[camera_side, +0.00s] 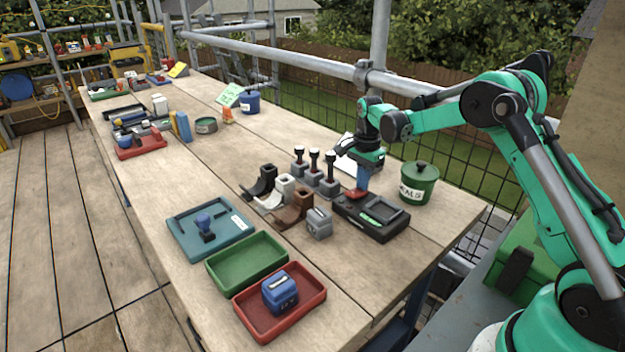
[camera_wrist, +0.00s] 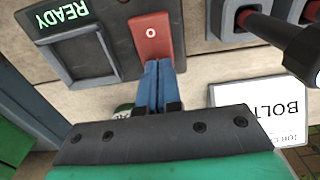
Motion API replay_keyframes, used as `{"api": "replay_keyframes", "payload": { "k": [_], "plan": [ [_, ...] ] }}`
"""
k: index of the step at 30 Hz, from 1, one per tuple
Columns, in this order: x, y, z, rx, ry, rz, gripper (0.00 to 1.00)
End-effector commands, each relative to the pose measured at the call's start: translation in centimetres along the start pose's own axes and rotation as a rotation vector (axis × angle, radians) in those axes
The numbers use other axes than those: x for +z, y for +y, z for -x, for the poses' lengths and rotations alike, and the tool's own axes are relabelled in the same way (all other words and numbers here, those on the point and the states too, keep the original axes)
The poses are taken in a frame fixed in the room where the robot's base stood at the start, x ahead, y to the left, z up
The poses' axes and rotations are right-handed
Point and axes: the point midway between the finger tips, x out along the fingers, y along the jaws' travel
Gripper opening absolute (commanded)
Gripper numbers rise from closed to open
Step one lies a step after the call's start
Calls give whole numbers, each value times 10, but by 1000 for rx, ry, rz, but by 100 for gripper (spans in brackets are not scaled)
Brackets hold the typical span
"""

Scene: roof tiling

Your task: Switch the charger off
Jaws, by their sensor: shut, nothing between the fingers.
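The charger (camera_side: 372,216) is a dark box on the plank table. It also shows in the wrist view (camera_wrist: 98,22), with a lit green "READY" label and an empty rectangular bay. Its red rocker switch (camera_wrist: 151,38), marked with a white "0", is at the charger's right side in the wrist view; the side view shows it as a small red patch (camera_side: 355,194). My gripper (camera_wrist: 152,68) is shut and empty. Its blue fingertips are at the near end of the red switch; whether they touch it I cannot tell. In the side view my gripper (camera_side: 362,186) points down.
Black levers (camera_side: 314,168) stand close beside my gripper. A green lidded pot (camera_side: 419,183) stands to the right, and a grey block (camera_side: 319,223) to the left of the charger. Green (camera_side: 212,265) and red (camera_side: 240,312) trays lie in front.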

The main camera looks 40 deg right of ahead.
Motion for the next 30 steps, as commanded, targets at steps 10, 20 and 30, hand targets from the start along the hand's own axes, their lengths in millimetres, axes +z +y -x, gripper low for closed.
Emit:
{"api": "replay_keyframes", "payload": {
  "k": [10, 20, 30],
  "plan": [
    [11, 0, 5, 0, -1, 2, 0],
    [15, 0, 7, 0, 0, 0, 0],
    [10, 0, 32, 0, 0, 0, 0]
  ]
}}
